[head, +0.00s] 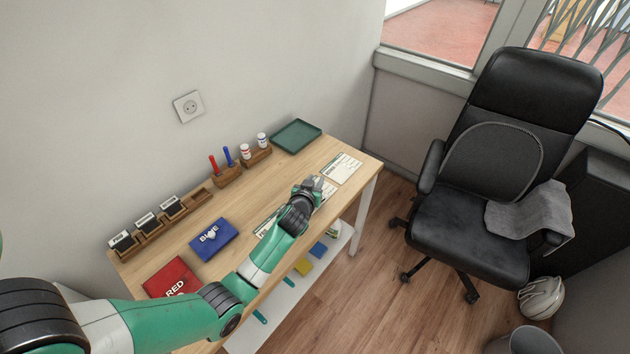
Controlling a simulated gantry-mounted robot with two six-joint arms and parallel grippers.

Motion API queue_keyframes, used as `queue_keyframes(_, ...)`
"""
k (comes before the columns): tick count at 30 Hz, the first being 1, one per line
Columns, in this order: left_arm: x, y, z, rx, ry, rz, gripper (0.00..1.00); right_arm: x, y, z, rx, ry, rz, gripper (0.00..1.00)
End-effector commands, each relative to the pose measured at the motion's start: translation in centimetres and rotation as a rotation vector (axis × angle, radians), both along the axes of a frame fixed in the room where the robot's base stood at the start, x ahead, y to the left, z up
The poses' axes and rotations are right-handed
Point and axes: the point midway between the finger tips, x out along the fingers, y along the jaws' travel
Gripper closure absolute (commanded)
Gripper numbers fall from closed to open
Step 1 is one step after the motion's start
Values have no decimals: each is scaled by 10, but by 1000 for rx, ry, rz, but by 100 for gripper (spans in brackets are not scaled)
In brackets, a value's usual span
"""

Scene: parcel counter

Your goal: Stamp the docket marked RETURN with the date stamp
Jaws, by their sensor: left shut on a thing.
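My left gripper (312,186) is over the right half of the table, above a docket (328,191). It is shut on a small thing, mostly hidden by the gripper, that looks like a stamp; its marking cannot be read. Another docket (342,167) lies to the right, and one (266,224) lies to the left, partly behind my arm. Their print is too small to read. The stamp rack (172,218) at the back left holds three stamps, and its right-hand place is empty. A blue ink pad (213,239) and a red ink pad (171,277) lie on the left half. My right gripper is not in view.
A holder with red and blue pens (227,175), a holder with two small bottles (256,155) and a green tray (297,136) line the back edge. A lower shelf (268,327) holds coloured items. An office chair (480,190) stands to the right.

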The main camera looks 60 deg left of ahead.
Motion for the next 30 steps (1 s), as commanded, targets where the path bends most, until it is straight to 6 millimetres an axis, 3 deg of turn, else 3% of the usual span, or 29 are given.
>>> queue_keyframes(30,0,0,-5,2,-1,0,100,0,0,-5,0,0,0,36)
